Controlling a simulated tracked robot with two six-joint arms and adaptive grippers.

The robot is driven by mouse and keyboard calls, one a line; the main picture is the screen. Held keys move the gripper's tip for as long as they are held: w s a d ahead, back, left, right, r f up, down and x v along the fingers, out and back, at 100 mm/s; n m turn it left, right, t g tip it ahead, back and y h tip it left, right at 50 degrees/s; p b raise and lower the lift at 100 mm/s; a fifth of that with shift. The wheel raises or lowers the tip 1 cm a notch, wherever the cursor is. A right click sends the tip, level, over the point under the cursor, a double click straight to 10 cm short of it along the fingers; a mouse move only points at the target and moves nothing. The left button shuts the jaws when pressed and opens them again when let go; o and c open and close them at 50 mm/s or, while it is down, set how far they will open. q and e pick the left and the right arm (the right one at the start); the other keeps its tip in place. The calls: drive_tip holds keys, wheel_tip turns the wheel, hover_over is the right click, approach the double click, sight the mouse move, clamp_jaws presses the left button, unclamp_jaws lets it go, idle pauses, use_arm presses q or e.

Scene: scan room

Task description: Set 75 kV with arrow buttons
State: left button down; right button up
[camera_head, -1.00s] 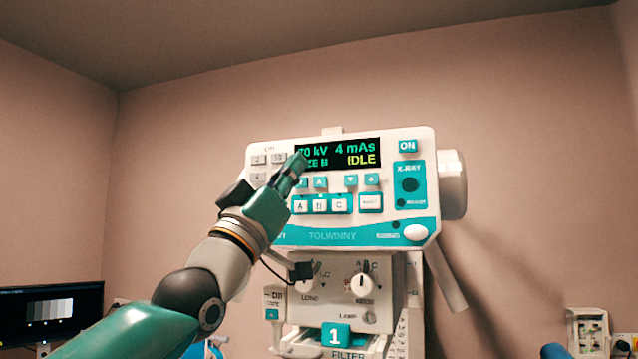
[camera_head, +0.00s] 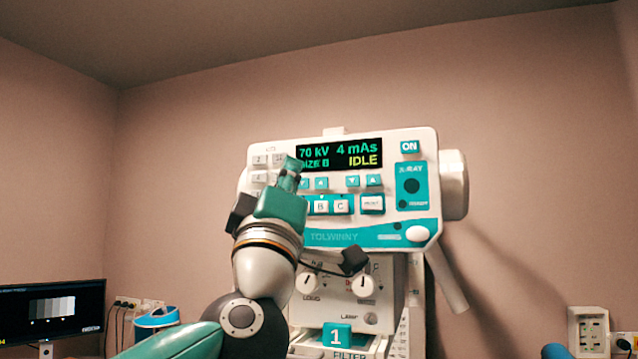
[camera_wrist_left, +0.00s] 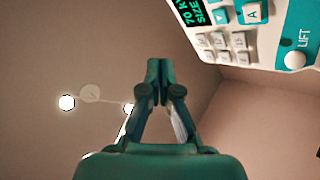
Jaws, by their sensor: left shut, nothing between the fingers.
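The white and teal control panel (camera_head: 268,226) hangs on the X-ray unit in the head view. Its display (camera_head: 339,154) reads 70 kV, 4 mAs and IDLE. Below the kV reading are a down arrow button (camera_head: 304,183), partly beside my gripper, and an up arrow button (camera_head: 321,183). Another arrow pair (camera_head: 363,181) sits under the mAs reading. My left gripper (camera_head: 291,164) is shut and empty, its tips in front of the panel just left of the display. In the left wrist view the closed fingertips (camera_wrist_left: 159,68) point left of the panel's keys; no contact shows.
Below the panel are two knobs (camera_head: 362,285) and a filter slot marked 1 (camera_head: 336,336). The ON button (camera_head: 410,147) and X-RAY button (camera_head: 411,186) are at the panel's right. A monitor (camera_head: 52,309) stands at lower left. A wall socket box (camera_head: 588,331) is at lower right.

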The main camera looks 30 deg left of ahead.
sight(321, 182)
use_arm(q)
drive_tip(key=shift+w, duration=0.1)
drive_tip(key=shift+w+a+p, duration=0.35)
drive_tip(key=shift+w+p, duration=0.05)
drive_tip(key=shift+w, duration=1)
drive_tip(key=shift+w+a+p, duration=0.3)
drive_tip(key=shift+w+p, duration=0.05)
drive_tip(key=shift+w, duration=1.05)
drive_tip(key=shift+w+a+p, duration=0.35)
drive_tip(key=shift+w+p, duration=0.05)
drive_tip(key=shift+w, duration=1)
drive_tip(key=shift+w, duration=0.1)
drive_tip(key=shift+w+a, duration=0.1)
drive_tip(key=shift+w, duration=0.25)
drive_tip(key=shift+w+a, duration=0.1)
drive_tip(key=shift+w, duration=0.25)
drive_tip(key=shift+s, duration=0.1)
drive_tip(key=shift+s+d, duration=0.2)
drive_tip(key=shift+s, duration=0.5)
